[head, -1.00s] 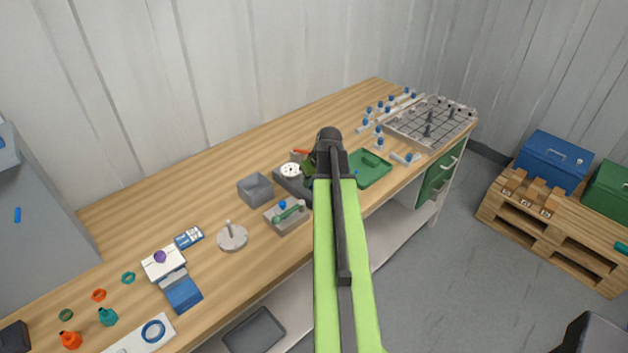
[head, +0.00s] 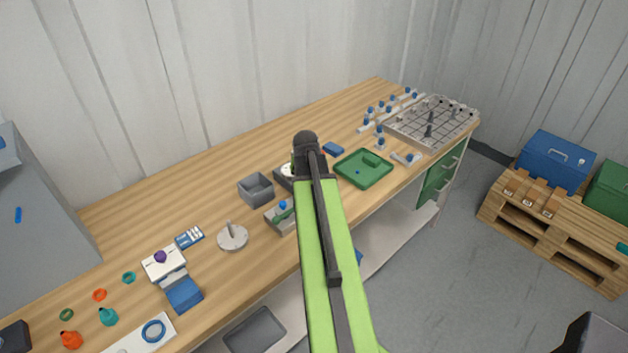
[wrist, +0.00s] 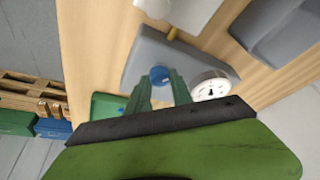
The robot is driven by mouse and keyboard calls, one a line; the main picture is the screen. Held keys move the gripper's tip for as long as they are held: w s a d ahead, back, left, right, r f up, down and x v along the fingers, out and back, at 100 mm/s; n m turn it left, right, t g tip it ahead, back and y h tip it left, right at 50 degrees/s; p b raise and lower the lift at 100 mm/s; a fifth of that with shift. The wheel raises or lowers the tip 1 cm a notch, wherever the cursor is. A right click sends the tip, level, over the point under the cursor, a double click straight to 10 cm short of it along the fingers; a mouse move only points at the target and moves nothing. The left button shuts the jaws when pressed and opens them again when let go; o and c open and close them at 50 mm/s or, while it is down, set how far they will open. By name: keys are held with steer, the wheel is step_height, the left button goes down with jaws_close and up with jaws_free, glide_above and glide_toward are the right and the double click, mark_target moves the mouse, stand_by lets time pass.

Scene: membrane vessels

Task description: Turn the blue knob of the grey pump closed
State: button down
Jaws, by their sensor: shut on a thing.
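The grey pump (wrist: 150,52) lies below my gripper in the wrist view, with a round white gauge (wrist: 210,86) on its right. Its blue knob (wrist: 159,73) sits between the green fingertips of my gripper (wrist: 160,80), which is shut on it. The knob's turn position cannot be told. In the head view only a small part of the pump (head: 283,178) shows at the left of my arm. My arm hides the rest of it, the knob and my fingers.
A green tray (head: 382,180) and a small blue block (head: 333,149) lie at the right. Bench space behind is clear.

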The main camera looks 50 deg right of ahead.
steer(key=m+g, duration=0.1)
steer(key=m, duration=0.1)
steer(key=m+g, duration=0.1)
steer(key=m, duration=0.2)
steer(key=shift+w+m+h, duration=0.15)
steer(key=shift+m+h, duration=0.15)
steer(key=shift+m+g, duration=0.9)
steer(key=shift+m, duration=1.3)
steer(key=shift+a, duration=0.1)
steer(key=c, duration=1.1)
jaws_free()
